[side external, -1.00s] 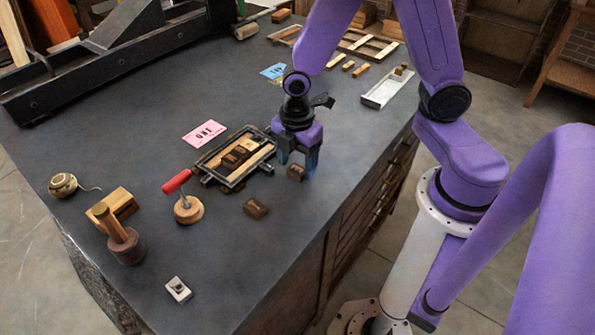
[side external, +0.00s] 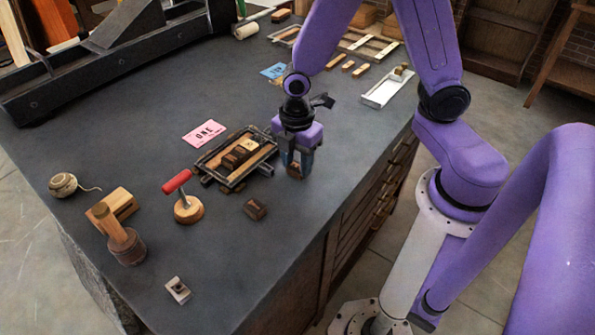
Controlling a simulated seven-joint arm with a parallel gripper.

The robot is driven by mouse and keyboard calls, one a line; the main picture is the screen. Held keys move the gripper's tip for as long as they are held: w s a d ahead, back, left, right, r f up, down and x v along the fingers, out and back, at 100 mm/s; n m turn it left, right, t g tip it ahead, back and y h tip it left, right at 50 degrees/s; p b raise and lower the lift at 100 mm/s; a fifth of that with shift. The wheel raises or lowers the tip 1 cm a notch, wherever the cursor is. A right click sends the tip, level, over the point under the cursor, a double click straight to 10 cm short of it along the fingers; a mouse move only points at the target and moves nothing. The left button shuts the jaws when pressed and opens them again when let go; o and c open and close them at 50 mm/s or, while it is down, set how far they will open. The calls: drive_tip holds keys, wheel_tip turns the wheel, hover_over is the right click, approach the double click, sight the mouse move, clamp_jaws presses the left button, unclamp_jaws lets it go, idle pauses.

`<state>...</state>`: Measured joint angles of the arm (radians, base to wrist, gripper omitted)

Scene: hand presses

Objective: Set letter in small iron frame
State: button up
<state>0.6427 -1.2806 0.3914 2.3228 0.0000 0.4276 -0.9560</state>
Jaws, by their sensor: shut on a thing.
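The small iron frame (side external: 205,176) lies on the dark worktop, left of my gripper. Inside it are pale wooden strips and dark letter blocks (side external: 238,157) in a row. My gripper (side external: 296,170) points down just right of the frame and is shut on a small brown letter block (side external: 294,172), at or close to the worktop. The fingers hide part of this block, and its letter face cannot be read. Another brown letter block (side external: 255,208) lies loose on the worktop in front of the frame.
A pink card reading "ONE" (side external: 204,133) lies behind the frame. A red-handled tool (side external: 187,205), a mallet (side external: 124,243), a wooden block and a twine ball (side external: 63,185) stand left. A light tray (side external: 384,92) lies back right. The front worktop is mostly clear.

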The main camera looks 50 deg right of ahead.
sight(297, 166)
drive_tip(key=shift+r, duration=2.1)
drive_tip(key=w+a+r, duration=0.1)
drive_tip(key=a+r, duration=0.4)
drive_tip(key=r, duration=0.5)
drive_tip(key=w+a+f, duration=0.1)
drive_tip(key=w+f, duration=0.2)
drive_tip(key=w, duration=0.1)
drive_tip(key=w+a+f, duration=0.2)
drive_tip(key=w+f, duration=0.1)
drive_tip(key=w, duration=0.2)
drive_tip(key=w+a+f, duration=0.1)
drive_tip(key=w+f, duration=0.2)
drive_tip(key=w, duration=0.1)
drive_tip(key=shift+w+a+f, duration=0.15)
drive_tip(key=shift+a+f, duration=0.1)
drive_tip(key=shift+f, duration=1.55)
drive_tip(key=shift+f, duration=0.55)
